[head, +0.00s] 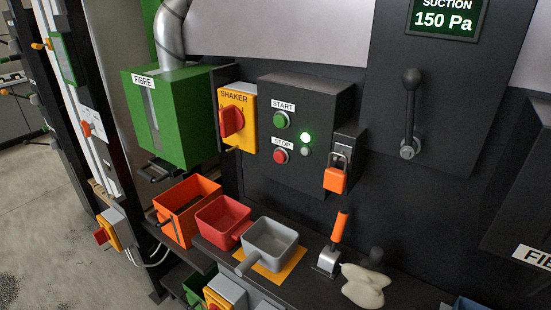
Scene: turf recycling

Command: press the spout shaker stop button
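The red stop button (281,156) sits on the front of a dark control box (306,92), just below a white STOP label (283,145). The green start button (281,120) is above it under a START label. To the left is a yellow SHAKER switch plate (237,117) with a red rotary handle (231,121). Neither of my grippers shows in the head view. Nothing covers the stop button.
An orange padlock (336,180) hangs right of the box. Below, a shelf holds orange (185,202), red (222,218) and grey (270,243) scoops, an orange-handled scraper (339,228) and pale gloves (364,287). A green FIBRE box (188,115) juts out at left. A black lever (410,110) is at right.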

